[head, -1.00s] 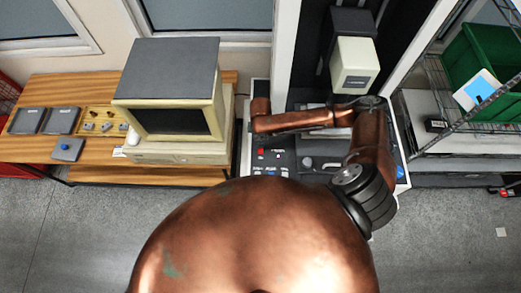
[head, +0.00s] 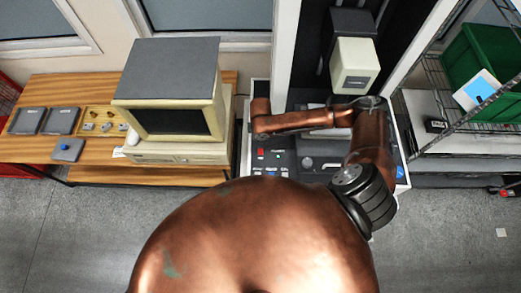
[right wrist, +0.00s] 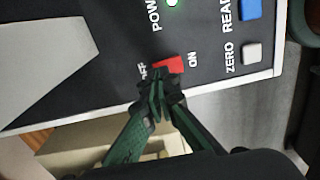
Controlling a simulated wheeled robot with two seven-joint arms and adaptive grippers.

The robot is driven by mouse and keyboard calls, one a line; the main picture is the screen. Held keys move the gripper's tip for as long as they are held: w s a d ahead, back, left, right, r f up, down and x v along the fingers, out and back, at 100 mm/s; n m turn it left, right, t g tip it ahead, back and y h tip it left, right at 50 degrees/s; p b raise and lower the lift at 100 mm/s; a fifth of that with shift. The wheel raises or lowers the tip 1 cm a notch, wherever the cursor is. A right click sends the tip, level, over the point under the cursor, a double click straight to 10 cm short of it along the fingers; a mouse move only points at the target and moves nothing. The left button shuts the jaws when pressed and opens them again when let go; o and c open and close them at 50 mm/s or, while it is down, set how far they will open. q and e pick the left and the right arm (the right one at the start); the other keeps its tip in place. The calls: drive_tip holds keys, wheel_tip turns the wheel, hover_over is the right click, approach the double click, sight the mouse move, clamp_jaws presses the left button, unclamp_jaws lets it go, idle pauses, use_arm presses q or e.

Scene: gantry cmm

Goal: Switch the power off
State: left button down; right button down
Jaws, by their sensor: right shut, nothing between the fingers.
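The red power switch (right wrist: 168,65) sits on a dark control panel (right wrist: 105,95), between the printed words OFF and ON. In the head view the switch (head: 261,153) is a small red patch on the panel's left part. My right gripper (right wrist: 160,93) is shut and empty, its green-padded fingers together at the OFF end of the switch. Whether the tips touch it I cannot tell. My left gripper is not in view.
Blue button (right wrist: 250,10) and grey button (right wrist: 252,53) lie right of the switch. A beige monitor (head: 180,121) stands on the wooden desk (head: 45,150) to the left. A green crate (head: 490,65) is on the rack at right.

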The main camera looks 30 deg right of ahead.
drive_tip(key=shift+f+b, duration=0.4)
drive_tip(key=shift+f, duration=0.7)
idle(0.6)
drive_tip(key=shift+r, duration=0.1)
wheel_tip(320, 180, up, 5)
drive_tip(key=p, duration=0.5)
drive_tip(key=shift+p, duration=0.3)
drive_tip(key=shift+r+p, duration=0.45)
drive_tip(key=shift+r, duration=0.5)
